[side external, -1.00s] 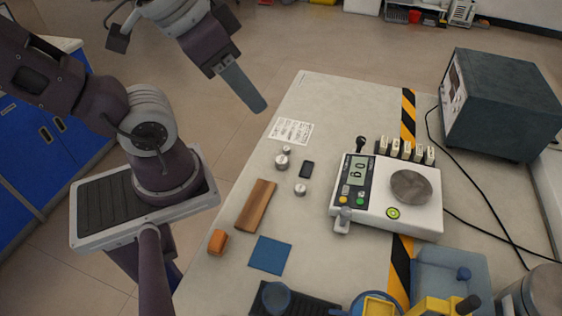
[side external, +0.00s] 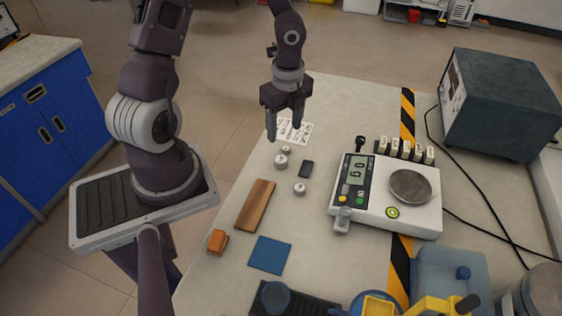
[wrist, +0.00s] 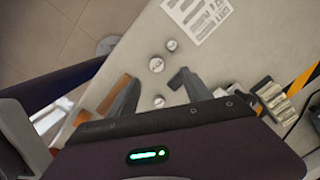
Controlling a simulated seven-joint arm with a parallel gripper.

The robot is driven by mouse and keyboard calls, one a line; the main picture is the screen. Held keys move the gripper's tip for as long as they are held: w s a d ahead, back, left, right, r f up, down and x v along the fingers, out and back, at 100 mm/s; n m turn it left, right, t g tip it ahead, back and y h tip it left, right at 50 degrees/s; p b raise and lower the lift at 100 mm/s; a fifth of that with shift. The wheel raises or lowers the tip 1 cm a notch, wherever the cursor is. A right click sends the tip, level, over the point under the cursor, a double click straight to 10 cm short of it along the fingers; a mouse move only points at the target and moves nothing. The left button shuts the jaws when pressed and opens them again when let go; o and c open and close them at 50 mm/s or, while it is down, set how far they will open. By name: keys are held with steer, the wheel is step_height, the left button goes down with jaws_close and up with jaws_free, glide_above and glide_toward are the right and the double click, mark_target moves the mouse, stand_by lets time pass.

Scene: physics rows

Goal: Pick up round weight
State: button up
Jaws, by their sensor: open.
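Several small round silver weights lie on the bench. The largest (side external: 281,161) shows also in the wrist view (wrist: 156,65). A smaller one (side external: 286,150) lies just behind it, also in the wrist view (wrist: 171,45). Another (side external: 299,189) lies nearer the camera and shows in the wrist view (wrist: 159,101). My gripper (side external: 284,129) is open, empty and pointing down above the bench, over the printed sheet in the side view. In the wrist view its fingers (wrist: 158,80) stand apart, with the weights showing in and beyond the gap. No weight is touched, as far as I can tell.
A printed sheet (side external: 293,131) lies behind the weights. A small black block (side external: 306,169) lies beside them. A digital scale (side external: 375,211) stands to the right, with pale labelled pieces (side external: 406,149) behind it. A wooden bar (side external: 255,206) and blue pad (side external: 269,254) lie nearer the camera.

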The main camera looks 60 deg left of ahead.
steer(key=m+h, duration=0.1)
steer(key=m, duration=0.1)
glide_above(281, 159)
steer(key=f, duration=0.3)
steer(key=w+f, duration=0.1)
steer(key=shift+d+f, duration=0.3)
steer(key=shift+d, duration=0.05)
steer(key=f, duration=0.3)
steer(key=s+f, duration=0.1)
steer(key=f, duration=0.1)
steer(key=shift+a+f, duration=0.35)
jaws_close()
